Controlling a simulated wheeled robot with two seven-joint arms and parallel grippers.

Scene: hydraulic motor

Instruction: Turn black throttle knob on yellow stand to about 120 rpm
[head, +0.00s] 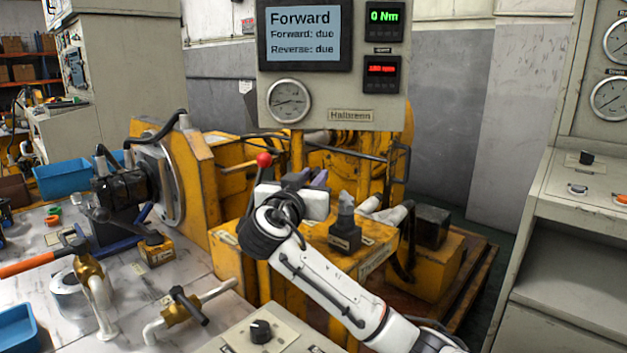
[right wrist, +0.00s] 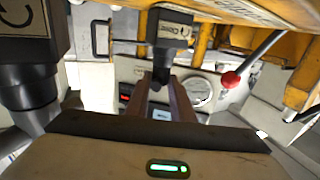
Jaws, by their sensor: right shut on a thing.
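My right gripper (head: 308,178) reaches over the yellow stand (head: 340,262) from the lower right. In the right wrist view its two fingers (right wrist: 161,98) are shut on a small black knob (right wrist: 161,74). The knob joins a black block with a pale label (right wrist: 171,30). In the head view my gripper hides this knob. The display panel (head: 335,95) shows a red rpm readout (head: 382,69), which looks like 180 rpm but is blurred, and a green readout of 0 Nm (head: 384,16). My left gripper is not in view.
A red-ball lever (head: 264,160) rises just left of my right gripper. A second black block with a grey handle (head: 345,232) stands close to its right. A pale bench (head: 130,290) with fittings and tools lies at left. A grey console (head: 585,215) stands at right.

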